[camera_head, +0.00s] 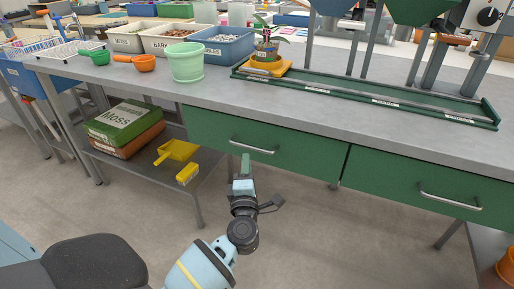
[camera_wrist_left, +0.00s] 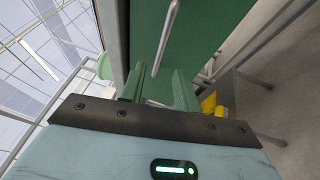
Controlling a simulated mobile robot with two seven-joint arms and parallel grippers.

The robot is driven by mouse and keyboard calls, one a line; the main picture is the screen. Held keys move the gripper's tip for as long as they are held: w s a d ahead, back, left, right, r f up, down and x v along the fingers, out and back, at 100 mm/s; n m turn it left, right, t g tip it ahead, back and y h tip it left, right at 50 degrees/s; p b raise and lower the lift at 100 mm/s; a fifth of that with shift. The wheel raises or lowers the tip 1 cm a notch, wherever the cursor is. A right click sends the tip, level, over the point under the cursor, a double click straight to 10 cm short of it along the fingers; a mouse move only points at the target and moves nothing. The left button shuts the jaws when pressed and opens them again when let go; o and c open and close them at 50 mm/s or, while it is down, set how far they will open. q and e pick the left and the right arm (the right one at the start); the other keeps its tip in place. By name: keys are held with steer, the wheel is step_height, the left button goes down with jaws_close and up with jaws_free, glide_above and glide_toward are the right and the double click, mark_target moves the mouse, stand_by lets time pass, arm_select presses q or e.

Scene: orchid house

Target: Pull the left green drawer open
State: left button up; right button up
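The left green drawer (camera_head: 300,153) is under the grey bench top, and its front looks flush with the bench. Its silver bar handle (camera_head: 252,147) runs across the front. The green drawer front (camera_wrist_left: 215,28) fills the area behind. My right gripper is not in view.
A second green drawer (camera_head: 408,187) with its own handle is to the right. Pots, bins and a green tray (camera_head: 340,91) stand on the bench.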

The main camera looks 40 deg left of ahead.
mark_target(248, 147)
arm_select(q)
steer(key=shift+b+x, duration=0.55)
steer(key=shift+x, duration=3.3)
steer(key=shift+c, duration=0.2)
jaws_close()
